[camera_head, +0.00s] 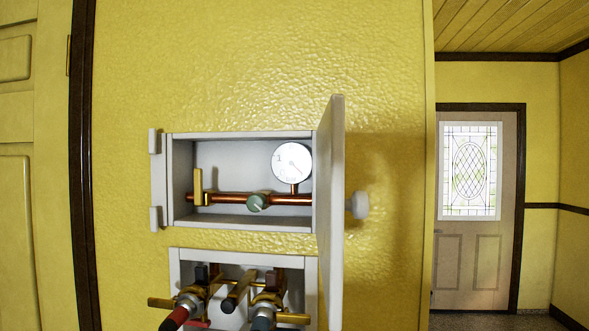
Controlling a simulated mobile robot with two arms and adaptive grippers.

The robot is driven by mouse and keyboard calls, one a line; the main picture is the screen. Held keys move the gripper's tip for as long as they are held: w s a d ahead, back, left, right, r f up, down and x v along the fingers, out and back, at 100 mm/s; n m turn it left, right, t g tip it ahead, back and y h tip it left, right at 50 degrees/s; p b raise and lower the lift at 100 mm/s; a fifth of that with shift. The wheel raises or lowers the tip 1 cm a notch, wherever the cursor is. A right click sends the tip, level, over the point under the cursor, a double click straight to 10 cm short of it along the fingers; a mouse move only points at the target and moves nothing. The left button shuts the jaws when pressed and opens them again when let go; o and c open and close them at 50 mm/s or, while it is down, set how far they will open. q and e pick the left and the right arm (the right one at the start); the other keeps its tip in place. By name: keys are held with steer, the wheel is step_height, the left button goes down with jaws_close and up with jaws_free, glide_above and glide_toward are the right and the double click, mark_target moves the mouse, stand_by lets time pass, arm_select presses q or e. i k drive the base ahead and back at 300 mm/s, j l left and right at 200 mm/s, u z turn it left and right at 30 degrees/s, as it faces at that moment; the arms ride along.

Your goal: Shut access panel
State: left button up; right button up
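The access panel (331,190) is a pale grey door standing open at the right side of a recessed wall box (240,160). It sticks out from the wall toward me and shows nearly edge-on. Its round knob (357,205) is on the right face, away from the opening. The open box shows a white dial gauge (292,162), a copper pipe (228,198), a green-grey round valve knob (257,201) and a brass fitting (198,187). Two small pale tabs, the upper one (154,141) clearest, sit at the box's left edge. Neither gripper is in view.
A second recessed box (311,290) lies below, with brass valves and a red-ended hose (178,318) and dark-ended hose (263,321) projecting toward me. The door's lower part overlaps its right side. Bare yellow wall (390,120) lies right of the door. A house door (478,255) stands far right.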

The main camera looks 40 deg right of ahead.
mark_target(330, 204)
steer(key=k+l+z, duration=0.1)
steer(key=z, duration=0.4)
steer(key=l+z, duration=0.15)
steer(key=z, duration=0.3)
steer(key=k, duration=0.05)
